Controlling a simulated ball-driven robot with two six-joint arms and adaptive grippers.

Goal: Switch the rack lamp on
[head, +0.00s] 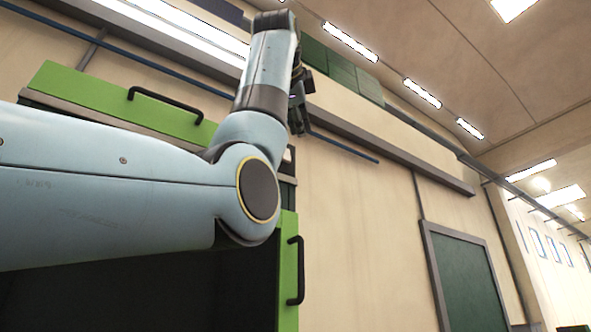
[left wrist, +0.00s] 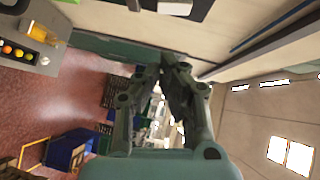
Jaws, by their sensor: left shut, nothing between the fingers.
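My left gripper (head: 299,112) is raised in front of the wall, beside the upper right of the green-fronted rack. In the left wrist view its dark fingers (left wrist: 160,72) are together with nothing held between them. A small pale patch (head: 288,156) on a dark part of the rack shows just below the gripper; I cannot tell if it is the lamp switch. In the left wrist view a white piece by a dark panel (left wrist: 175,8) lies beyond the fingertips, apart from them. I cannot make out the rack lamp for certain. My right gripper is not in view.
The rack has a green drawer front (head: 110,98) with a black handle (head: 165,104) and a green door edge (head: 289,270). A blue rail (head: 345,147) runs along the wall. In the left wrist view, oranges (left wrist: 18,52) lie in a dark tray, far from the gripper.

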